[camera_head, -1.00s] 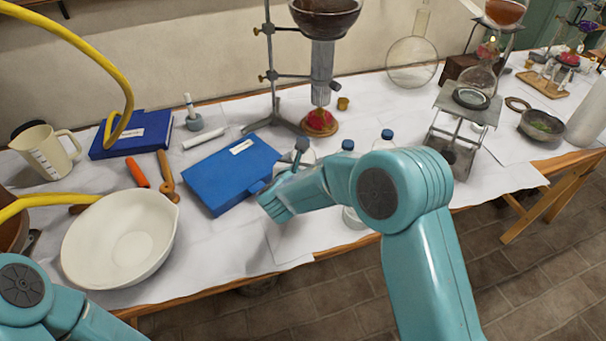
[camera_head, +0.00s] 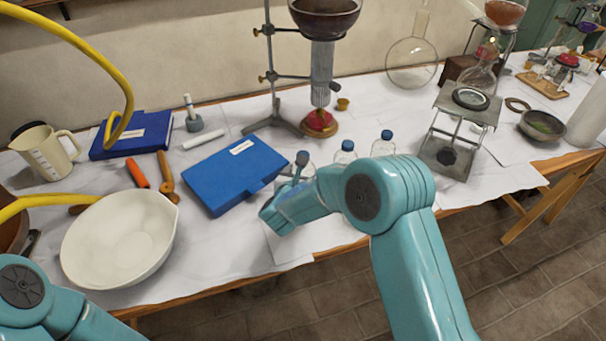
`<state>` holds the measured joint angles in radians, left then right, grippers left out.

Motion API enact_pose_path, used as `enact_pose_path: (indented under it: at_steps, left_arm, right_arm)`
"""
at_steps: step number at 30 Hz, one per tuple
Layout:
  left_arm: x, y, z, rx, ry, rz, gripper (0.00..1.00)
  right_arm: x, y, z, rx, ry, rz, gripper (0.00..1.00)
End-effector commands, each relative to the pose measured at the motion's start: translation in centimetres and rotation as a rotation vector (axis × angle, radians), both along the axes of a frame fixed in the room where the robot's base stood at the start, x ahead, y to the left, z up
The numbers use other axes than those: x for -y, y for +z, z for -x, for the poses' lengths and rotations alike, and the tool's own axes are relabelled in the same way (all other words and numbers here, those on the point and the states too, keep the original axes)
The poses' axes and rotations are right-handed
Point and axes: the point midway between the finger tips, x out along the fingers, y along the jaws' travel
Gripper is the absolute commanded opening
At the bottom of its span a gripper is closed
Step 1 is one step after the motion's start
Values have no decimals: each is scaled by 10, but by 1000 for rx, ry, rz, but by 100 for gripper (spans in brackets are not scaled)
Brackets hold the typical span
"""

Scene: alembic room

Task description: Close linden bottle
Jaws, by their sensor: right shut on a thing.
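My right gripper (camera_head: 299,172) is partly hidden by its own arm and is shut on a small grey-blue cap (camera_head: 302,157). The cap is at the top of a clear glass bottle (camera_head: 309,170), largely hidden behind the gripper. Whether the cap touches the bottle's neck I cannot tell. Two more clear bottles stand to its right, with blue caps on: one in the middle (camera_head: 345,153) and one farther right (camera_head: 383,146). No label can be read. My left arm shows at the lower left, but its gripper is out of view.
A blue box (camera_head: 232,172) lies just left of the right gripper. A white bowl (camera_head: 120,238) stands at the table's front left. A metal stand (camera_head: 270,75) with a burner rises behind. A jack stand (camera_head: 465,105) holding glassware is to the right.

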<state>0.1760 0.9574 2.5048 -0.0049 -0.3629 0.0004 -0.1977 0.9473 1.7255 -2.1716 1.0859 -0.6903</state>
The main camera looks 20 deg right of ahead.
Motion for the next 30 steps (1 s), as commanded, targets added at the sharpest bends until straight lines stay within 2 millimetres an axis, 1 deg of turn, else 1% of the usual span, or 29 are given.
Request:
enact_pose_path:
  at_steps: [2, 3, 4, 5, 11, 14, 16, 20, 24, 30]
  left_arm:
    - [0, -5, 0, 0, 0, 0, 62]
    - [0, -3, 0, 0, 0, 0, 62]
    - [0, -3, 0, 0, 0, 0, 62]
    - [0, -3, 0, 0, 0, 0, 62]
    - [0, -2, 0, 0, 0, 0, 62]
    - [0, 5, 0, 0, 0, 0, 62]
    - [0, 0, 0, 0, 0, 0, 62]
    - [0, -3, 0, 0, 0, 0, 62]
    - [0, -5, 0, 0, 0, 0, 62]
    - [0, -7, 0, 0, 0, 0, 62]
  right_arm:
    - [0, -3, 0, 1, 0, 1, 0]
    - [0, -2, 0, 0, 0, 1, 85]
    - [0, -2, 0, -1, 0, 0, 94]
    - [0, -2, 0, -1, 0, 0, 100]
    - [0, -1, 0, -1, 0, 0, 100]
    - [0, 5, 0, -1, 0, -1, 100]
    - [-6, 4, 7, -1, 3, -1, 100]
    - [-19, 15, 28, 0, 5, 0, 100]
    - [-35, 27, 54, 1, 4, 1, 100]
    - [-52, 41, 82, 0, 3, 0, 100]
